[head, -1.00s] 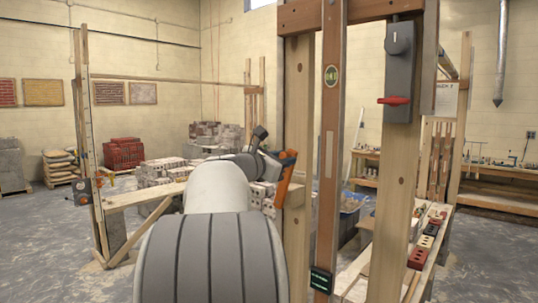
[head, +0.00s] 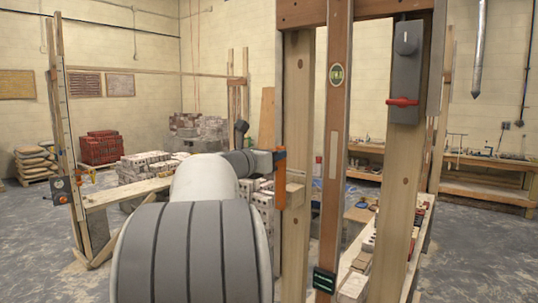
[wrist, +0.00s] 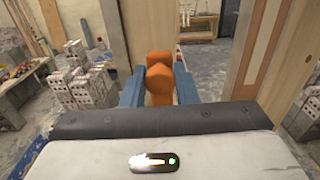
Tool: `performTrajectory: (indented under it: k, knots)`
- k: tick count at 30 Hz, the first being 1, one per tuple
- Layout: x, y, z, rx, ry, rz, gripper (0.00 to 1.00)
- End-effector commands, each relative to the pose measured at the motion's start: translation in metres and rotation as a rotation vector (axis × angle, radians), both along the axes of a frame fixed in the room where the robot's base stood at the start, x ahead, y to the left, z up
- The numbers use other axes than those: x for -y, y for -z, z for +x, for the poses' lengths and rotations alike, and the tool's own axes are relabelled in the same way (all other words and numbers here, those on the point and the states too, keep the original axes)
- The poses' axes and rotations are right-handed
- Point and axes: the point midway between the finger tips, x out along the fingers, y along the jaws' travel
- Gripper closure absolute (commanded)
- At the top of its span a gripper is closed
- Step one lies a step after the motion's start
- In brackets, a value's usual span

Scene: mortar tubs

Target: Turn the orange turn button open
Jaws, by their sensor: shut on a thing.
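The orange turn button (head: 280,182) is a narrow bar that stands upright at the left edge of a wooden post (head: 297,120). A small wooden block is beside it on the post. My gripper (head: 262,162) reaches it from the left, at its upper part. In the wrist view, the orange turn button (wrist: 158,82) sits between the two blue fingers of my gripper (wrist: 159,90), which is shut on it. The fingertips are mostly hidden in the head view.
A reddish level (head: 335,120) with a green vial stands right of the post. A grey box with a red handle (head: 403,102) is on another post. Brick stacks (head: 150,167) and a wooden frame stand at the left. The floor at far left is open.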

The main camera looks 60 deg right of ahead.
Motion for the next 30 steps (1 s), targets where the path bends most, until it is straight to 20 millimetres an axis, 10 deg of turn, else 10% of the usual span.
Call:
performTrajectory:
  k: [4,5,12,20,30]
  knots:
    - [-0.001,-0.007,0.002,0.003,-0.005,-0.011,1.0]
    - [-0.001,-0.007,0.002,0.003,-0.006,-0.011,0.72]
    - [-0.002,-0.004,0.003,0.003,-0.008,-0.007,0.54]
    - [-0.005,-0.002,0.004,0.003,-0.009,-0.005,0.54]
    - [-0.057,-0.001,0.009,0.005,-0.012,-0.007,0.54]
